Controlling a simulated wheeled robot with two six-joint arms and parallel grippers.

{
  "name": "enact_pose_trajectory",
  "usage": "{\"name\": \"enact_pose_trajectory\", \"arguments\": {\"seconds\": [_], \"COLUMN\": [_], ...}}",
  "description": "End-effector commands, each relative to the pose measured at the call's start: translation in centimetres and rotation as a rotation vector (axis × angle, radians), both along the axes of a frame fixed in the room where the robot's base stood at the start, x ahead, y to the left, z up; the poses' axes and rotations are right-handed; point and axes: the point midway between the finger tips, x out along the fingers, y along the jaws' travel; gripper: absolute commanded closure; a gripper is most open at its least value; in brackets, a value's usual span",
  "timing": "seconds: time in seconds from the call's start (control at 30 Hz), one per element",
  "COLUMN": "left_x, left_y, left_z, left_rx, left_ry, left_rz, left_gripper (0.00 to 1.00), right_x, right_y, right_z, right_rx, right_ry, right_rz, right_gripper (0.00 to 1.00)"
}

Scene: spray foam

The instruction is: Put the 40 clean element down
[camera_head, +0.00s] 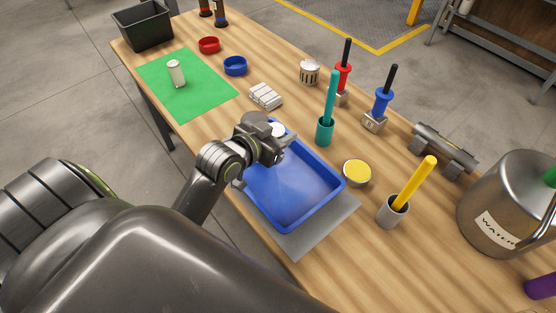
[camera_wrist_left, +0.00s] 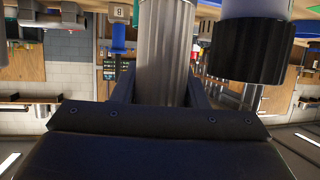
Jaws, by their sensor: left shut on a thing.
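My left gripper (camera_head: 282,143) is over the far left end of the blue tray (camera_head: 337,182). It is shut on a pale cylindrical element, whose white round end (camera_head: 277,129) shows beside the fingers in the head view. In the left wrist view the element (camera_wrist_left: 165,55) is a silver-grey, ridged cylinder between the two fingers. No number on it is readable. Another white cylindrical element (camera_head: 176,77) stands upright on the green mat (camera_head: 208,100). My right gripper is not in view.
A white ribbed block (camera_head: 265,96), a blue ring (camera_head: 235,66) and a red ring (camera_head: 209,45) lie near the mat. A black bin (camera_head: 146,28) stands at its far end. A teal-handled tool in a cup (camera_head: 325,131) stands right of the tray. The mat has free room.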

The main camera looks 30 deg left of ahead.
Motion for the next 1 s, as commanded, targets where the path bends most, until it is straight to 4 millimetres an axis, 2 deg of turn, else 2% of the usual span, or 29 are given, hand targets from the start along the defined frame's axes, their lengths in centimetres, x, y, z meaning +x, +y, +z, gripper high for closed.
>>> {"name": "enact_pose_trajectory", "arguments": {"seconds": [0.03,0.13,0.37,0.53,1.0], "left_x": [-0.1,-0.1,0.0,0.0,0.0], "left_y": [0.0,0.0,0.0,0.0,0.0], "left_z": [-1.4,-3.2,-5.5,-7.9,-8.9], "left_rx": [-0.003,-0.003,-0.001,-0.002,0.001], "left_ry": [0.006,0.005,0.002,0.002,0.0], "left_rz": [0.003,0.002,0.002,0.002,0.002], "left_gripper": [0.84,0.84,0.84,0.84,0.84], "right_x": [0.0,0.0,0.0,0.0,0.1], "right_y": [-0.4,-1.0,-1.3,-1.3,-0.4], "right_z": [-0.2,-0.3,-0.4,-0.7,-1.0], "right_rx": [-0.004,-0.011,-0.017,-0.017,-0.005], "right_ry": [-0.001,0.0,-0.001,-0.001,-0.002], "right_rz": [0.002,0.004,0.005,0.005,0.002], "right_gripper": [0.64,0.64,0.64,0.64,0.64]}}
